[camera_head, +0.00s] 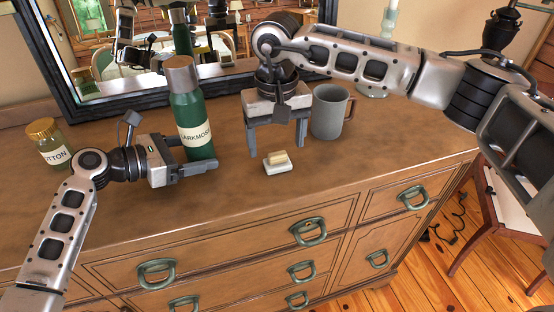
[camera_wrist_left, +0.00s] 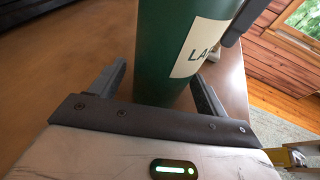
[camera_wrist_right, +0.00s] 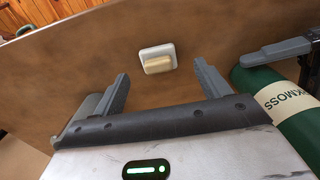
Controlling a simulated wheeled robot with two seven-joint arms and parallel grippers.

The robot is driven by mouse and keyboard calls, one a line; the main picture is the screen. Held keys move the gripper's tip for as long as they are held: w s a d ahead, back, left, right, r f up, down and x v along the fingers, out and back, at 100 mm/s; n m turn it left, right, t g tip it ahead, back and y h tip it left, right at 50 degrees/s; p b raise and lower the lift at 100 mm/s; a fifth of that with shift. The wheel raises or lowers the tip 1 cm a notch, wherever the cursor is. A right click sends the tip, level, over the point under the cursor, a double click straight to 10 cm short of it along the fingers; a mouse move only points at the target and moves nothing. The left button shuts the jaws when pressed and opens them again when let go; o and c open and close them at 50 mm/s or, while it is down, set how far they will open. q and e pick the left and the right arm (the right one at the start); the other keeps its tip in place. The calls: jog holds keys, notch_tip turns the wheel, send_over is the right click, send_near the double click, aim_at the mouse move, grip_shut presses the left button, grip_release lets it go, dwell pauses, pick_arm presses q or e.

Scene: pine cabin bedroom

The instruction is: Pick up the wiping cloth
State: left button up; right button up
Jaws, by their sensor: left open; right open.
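I cannot make out a cloth for certain. A small white dish-like piece with a tan block on top (camera_head: 278,161) lies on the dresser; it also shows in the right wrist view (camera_wrist_right: 157,58). My right gripper (camera_head: 276,143) is open and empty, pointing down just behind it, and the piece lies ahead of the gap between the fingers. My left gripper (camera_wrist_left: 158,75) is open, with its fingers on either side of a green bottle (camera_head: 193,122); whether they touch it, I cannot tell.
A grey mug (camera_head: 330,111) stands right of my right gripper. A jar with a gold lid (camera_head: 48,142) stands at the left. A dark-framed mirror (camera_head: 225,72) is behind. The dresser top (camera_head: 385,130) is clear towards its right and front edges. A chair (camera_head: 510,190) stands right.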

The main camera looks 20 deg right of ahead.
aim_at(277, 153)
notch_tip(277, 153, down, 5)
jog(key=shift+w+d+r, duration=0.15)
jog(key=shift+r, duration=0.05)
jog(key=c, duration=1.1)
jog(key=shift+r, duration=0.1)
notch_tip(277, 153, up, 10)
jog(key=shift+f, duration=0.1)
jog(key=shift+o, duration=0.7)
